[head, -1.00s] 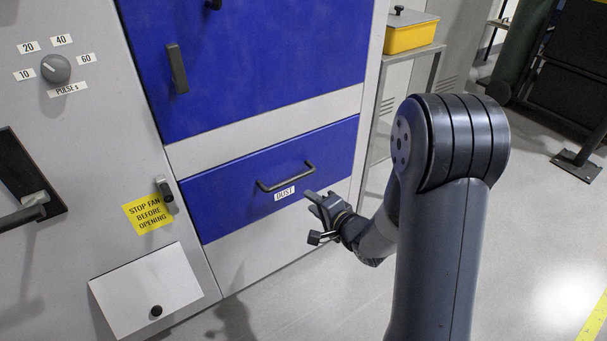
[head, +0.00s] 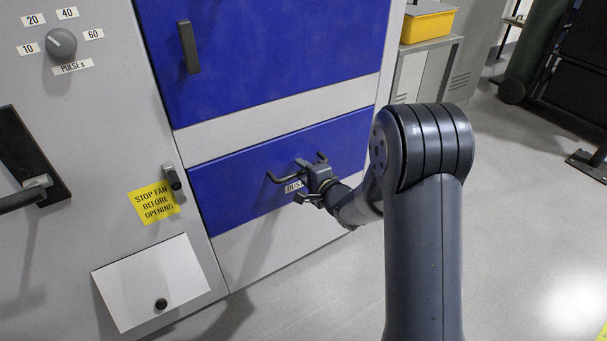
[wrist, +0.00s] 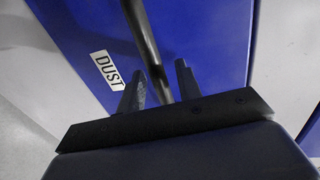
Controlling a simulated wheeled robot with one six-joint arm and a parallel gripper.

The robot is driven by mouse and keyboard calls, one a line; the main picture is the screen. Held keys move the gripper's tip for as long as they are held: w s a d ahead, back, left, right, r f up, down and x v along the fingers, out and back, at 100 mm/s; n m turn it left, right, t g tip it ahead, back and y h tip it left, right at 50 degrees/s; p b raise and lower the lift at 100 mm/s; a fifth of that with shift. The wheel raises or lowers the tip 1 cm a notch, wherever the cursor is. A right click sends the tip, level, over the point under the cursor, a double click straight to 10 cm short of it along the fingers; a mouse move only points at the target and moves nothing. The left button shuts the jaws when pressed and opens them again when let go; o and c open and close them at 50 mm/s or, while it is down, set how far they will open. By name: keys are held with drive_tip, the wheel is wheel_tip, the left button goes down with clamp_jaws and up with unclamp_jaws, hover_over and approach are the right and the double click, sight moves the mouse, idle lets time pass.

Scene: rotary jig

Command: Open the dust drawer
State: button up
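The dust drawer (head: 230,190) is a blue panel low on the grey cabinet, and it looks flush with the front. Its dark bar handle (head: 283,178) is partly hidden behind my gripper (head: 305,182). The white DUST label (head: 292,187) is just below the handle, partly covered. In the wrist view the handle (wrist: 145,45) runs between the two fingertips of my gripper (wrist: 160,84). The fingers stand apart on either side of the bar with gaps showing, so my gripper is open around it. The DUST label (wrist: 108,70) is left of the handle.
A blue door (head: 265,60) with a dark handle is above the drawer. A yellow sign (head: 153,202) reads STOP FAN BEFORE OPENING, beside a small dark latch (head: 172,177). A white flap (head: 152,282) is lower left. The floor (head: 520,220) to the right is clear.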

drive_tip(key=shift+c, duration=0.5)
clamp_jaws()
